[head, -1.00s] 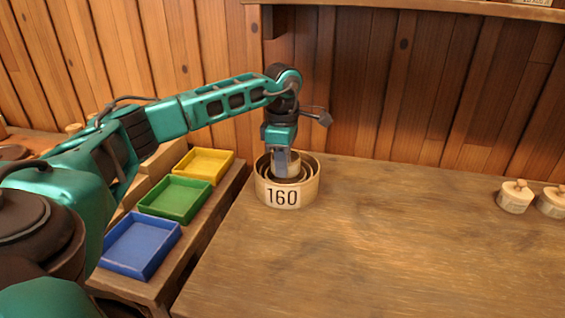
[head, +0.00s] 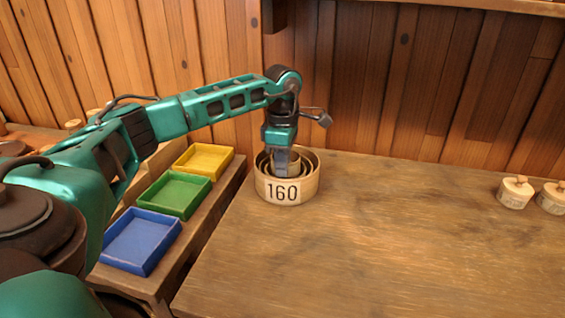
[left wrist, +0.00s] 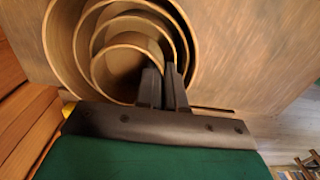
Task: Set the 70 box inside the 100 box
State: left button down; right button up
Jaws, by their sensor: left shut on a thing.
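A large round pale wood box marked 160 (head: 283,192) stands upright near the table's left back edge. Several open round boxes are nested in it. The left wrist view shows their rims, with the outer wall (left wrist: 56,55) around the rest. The smallest round box (left wrist: 97,68) is innermost; its number is hidden, but it fits the 70 box. A larger ring (left wrist: 93,38) around it fits the 100 box, its number also hidden. My left gripper (head: 281,172) points down into the nest. Its fingers (left wrist: 163,85) are shut on the smallest box's wall. My right gripper is out of view.
Yellow (head: 204,175), green (head: 175,211) and blue (head: 139,269) trays stand on a lower bench at left. Two small knobbed pale pieces (head: 515,193) stand at the table's right. The middle of the table (head: 400,235) is clear. A shelf (head: 450,7) runs above.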

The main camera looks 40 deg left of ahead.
pick_arm(q)
jog(key=c, duration=1.2)
grip_release()
jog(key=shift+o, duration=0.5)
jog(key=o, duration=0.3)
jog(key=shift+r+p, duration=0.75)
jog(key=shift+p, duration=0.05)
jog(key=shift+r, duration=0.1)
